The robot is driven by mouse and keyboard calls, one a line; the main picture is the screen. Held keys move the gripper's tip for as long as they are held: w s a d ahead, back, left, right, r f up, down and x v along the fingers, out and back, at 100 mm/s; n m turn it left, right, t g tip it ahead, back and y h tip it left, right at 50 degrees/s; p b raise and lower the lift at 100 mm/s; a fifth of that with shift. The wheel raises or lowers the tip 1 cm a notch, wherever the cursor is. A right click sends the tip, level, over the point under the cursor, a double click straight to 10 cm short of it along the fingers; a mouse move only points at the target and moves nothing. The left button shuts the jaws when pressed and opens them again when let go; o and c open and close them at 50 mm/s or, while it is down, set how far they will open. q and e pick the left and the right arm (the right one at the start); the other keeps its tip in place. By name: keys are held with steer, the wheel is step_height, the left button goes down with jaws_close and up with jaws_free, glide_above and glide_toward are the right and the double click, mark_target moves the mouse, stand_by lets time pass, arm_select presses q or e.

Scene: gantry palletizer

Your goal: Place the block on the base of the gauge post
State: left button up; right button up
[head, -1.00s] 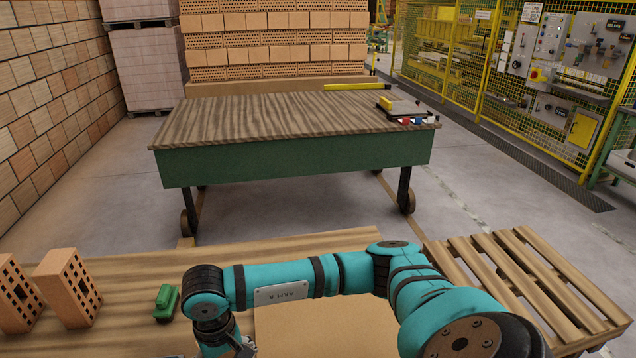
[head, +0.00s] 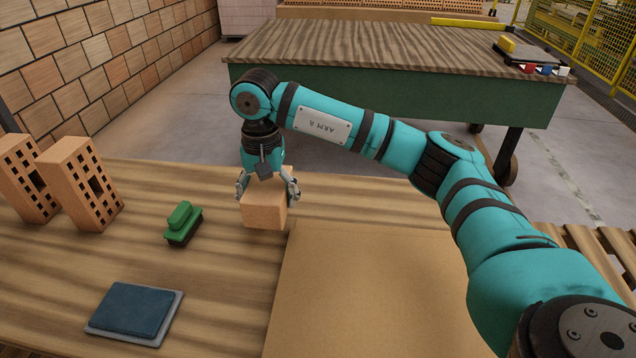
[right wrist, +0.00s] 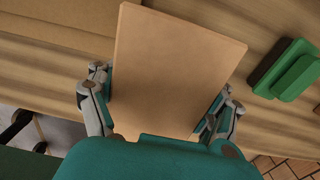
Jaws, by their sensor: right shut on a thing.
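A plain tan block (head: 264,210) is between the fingers of my right gripper (head: 267,190), which is shut on it. In the right wrist view the block (right wrist: 172,62) fills the middle, with one finger of the gripper (right wrist: 163,100) on each side. The block is over the wooden table, by the far left corner of a brown sheet. I cannot tell whether its underside touches the table. I see no gauge post or post base in these frames. My left gripper is not in view.
A green brush-like thing (head: 183,224) lies left of the block; it also shows in the right wrist view (right wrist: 288,70). Two perforated bricks (head: 82,184) stand farther left. A blue pad on a grey plate (head: 135,311) lies nearer. The brown sheet (head: 365,290) is bare.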

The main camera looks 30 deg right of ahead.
glide_above(339, 203)
steer(key=shift+w+f, duration=0.15)
steer(key=shift+f, duration=2.25)
steer(key=o, duration=1.7)
steer(key=shift+f, duration=0.15)
